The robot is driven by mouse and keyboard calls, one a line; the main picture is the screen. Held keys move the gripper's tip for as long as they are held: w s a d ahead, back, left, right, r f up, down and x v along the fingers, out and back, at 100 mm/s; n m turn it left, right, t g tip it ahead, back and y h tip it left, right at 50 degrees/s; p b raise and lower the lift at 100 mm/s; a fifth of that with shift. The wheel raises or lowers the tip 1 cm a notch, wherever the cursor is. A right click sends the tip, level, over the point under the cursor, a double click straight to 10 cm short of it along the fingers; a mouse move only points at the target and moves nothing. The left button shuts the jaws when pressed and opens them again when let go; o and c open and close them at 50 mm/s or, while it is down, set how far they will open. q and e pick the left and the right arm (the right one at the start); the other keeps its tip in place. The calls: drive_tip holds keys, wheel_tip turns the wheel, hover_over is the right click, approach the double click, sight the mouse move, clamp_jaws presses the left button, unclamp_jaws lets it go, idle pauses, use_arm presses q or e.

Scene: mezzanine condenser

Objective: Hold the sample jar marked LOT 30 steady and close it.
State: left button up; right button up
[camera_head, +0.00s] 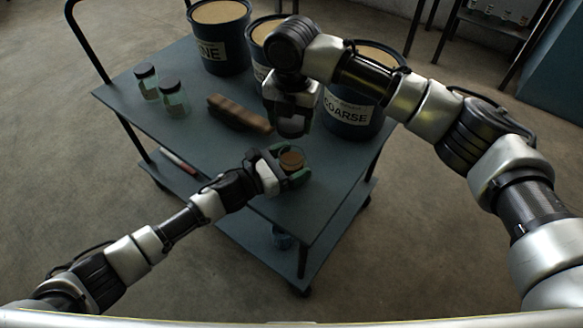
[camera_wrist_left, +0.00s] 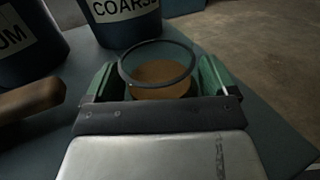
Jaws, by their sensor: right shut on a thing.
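An open glass jar (camera_head: 291,160) with brown contents stands near the front right of the cart top. Its round rim and contents also show in the left wrist view (camera_wrist_left: 160,76). No LOT 30 mark is readable on it. My right gripper (camera_head: 293,128) points down above and behind the jar. It is shut on a dark lid (camera_head: 291,126), apart from the jar; its fingers partly hide the lid.
Two capped jars (camera_head: 146,82) (camera_head: 174,97) stand at the left of the cart top (camera_head: 120,92). A brown wooden block or brush (camera_head: 238,113) lies mid-cart. Three dark tubs stand along the back; the COARSE tub (camera_head: 350,112) is close behind my right gripper.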

use_arm(q)
drive_tip(key=c, duration=1)
use_arm(e)
hover_over(292, 145)
drive_tip(key=s, duration=0.2)
drive_tip(key=shift+s+f, duration=0.1)
drive_tip(key=shift+f, duration=2.4)
drive_tip(key=shift+f, duration=0.1)
drive_tip(key=shift+f, duration=0.75)
drive_tip(key=shift+f, duration=0.6)
